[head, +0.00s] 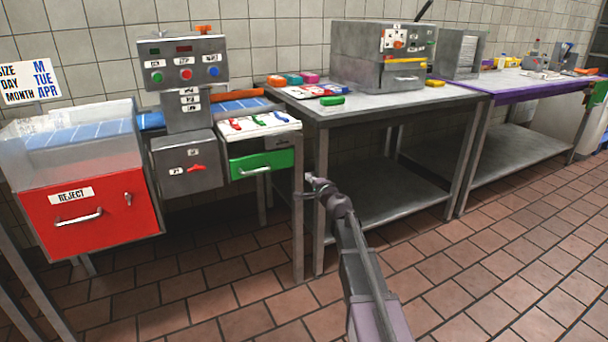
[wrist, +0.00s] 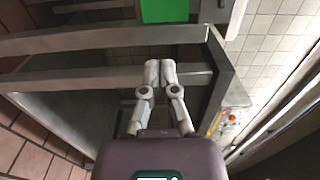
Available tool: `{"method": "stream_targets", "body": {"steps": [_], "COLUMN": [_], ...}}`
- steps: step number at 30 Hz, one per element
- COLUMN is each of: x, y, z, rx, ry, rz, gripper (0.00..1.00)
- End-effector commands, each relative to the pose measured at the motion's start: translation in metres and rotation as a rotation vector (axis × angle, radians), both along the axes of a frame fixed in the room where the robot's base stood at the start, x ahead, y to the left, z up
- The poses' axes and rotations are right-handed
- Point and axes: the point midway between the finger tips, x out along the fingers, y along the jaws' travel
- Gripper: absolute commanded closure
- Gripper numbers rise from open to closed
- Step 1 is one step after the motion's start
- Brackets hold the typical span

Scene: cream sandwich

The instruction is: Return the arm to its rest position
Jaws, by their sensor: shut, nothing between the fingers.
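My gripper (wrist: 160,68) is shut and empty in the wrist view, its two fingertips together. Past the fingertips are the grey metal bars of a table frame (wrist: 90,72) and a green panel (wrist: 165,10). In the head view my arm reaches up from the bottom centre, and my gripper (head: 312,183) is in front of the near leg of the middle steel table (head: 400,98). It is below and to the right of the green drawer (head: 262,164). I cannot tell whether it touches the leg.
A red reject bin (head: 95,215) with a clear top stands at left, beside a control box (head: 182,68) with coloured buttons. A grey machine (head: 380,55) stands on the middle table. A purple-edged table (head: 520,82) is at right. The tiled floor (head: 490,270) at lower right is clear.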

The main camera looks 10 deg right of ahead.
Motion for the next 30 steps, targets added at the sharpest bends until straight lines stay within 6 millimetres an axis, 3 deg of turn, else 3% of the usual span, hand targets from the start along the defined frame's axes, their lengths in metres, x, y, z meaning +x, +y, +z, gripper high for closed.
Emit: {"method": "stream_targets", "body": {"steps": [20,26,30], "x": [-0.013,-0.038,-0.069], "y": [0.004,0.027,0.049], "z": [-0.002,-0.013,-0.031], "rx": [-0.025,-0.149,-0.298], "ry": [0.002,0.021,0.058], "rz": [0.022,0.123,0.241], "gripper": [1.00,1.00,1.00]}}
